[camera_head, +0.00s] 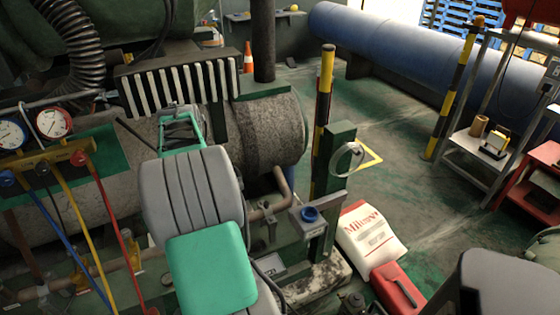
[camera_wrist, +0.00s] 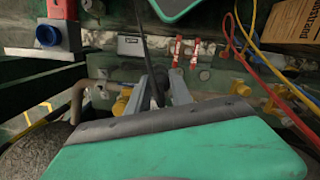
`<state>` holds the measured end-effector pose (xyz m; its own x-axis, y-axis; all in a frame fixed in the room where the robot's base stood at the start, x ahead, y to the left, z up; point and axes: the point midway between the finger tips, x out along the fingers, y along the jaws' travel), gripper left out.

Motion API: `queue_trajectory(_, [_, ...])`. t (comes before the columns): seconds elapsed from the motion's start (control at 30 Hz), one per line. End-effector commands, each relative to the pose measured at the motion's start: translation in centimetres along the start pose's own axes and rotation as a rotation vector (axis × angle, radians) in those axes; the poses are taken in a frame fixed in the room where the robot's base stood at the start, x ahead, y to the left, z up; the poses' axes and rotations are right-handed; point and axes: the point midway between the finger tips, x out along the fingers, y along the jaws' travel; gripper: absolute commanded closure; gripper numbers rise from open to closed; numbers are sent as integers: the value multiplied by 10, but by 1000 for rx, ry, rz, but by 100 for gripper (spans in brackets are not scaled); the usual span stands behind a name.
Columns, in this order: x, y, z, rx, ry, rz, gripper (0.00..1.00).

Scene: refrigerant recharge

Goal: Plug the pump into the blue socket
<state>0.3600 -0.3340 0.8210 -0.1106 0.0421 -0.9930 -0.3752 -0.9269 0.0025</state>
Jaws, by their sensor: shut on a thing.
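The blue socket (camera_head: 311,214) sits on a grey box fixed to a green post in the head view. It also shows at the upper left of the wrist view (camera_wrist: 47,35). My gripper (camera_wrist: 156,88) is shut on a dark plug (camera_wrist: 157,82), with a black cable (camera_wrist: 146,45) running away from it. The plug is small and partly hidden between the fingers. In the wrist view, the socket lies up and left of my gripper, clearly apart from the plug. In the head view, my arm hides the fingers and plug. The pump itself cannot be made out.
A yellow-black pole (camera_head: 324,95) stands behind the green post (camera_head: 333,165). A white sack (camera_head: 370,235) and a red can (camera_head: 398,288) lie to the right. Gauges (camera_head: 54,122) with coloured hoses hang at left. Red valve handles (camera_wrist: 195,52) and pipework lie beyond my gripper.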

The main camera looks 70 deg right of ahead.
Motion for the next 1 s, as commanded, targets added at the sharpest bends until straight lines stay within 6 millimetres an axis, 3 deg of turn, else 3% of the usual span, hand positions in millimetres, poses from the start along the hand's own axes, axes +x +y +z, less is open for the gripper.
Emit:
queue_trajectory(0.03, [-15,35,15,10,-6,-4,100])
queue_trajectory(0.2, [-7,128,63,-52,-6,3,100])
queue_trajectory(0.33, [5,189,101,-242,-5,25,100])
queue_trajectory(0.5, [27,242,126,-631,-2,74,100])
queue_trajectory(0.7, [43,274,140,-968,-1,115,100])
queue_trajectory(1.0, [63,279,139,-1032,0,122,100])
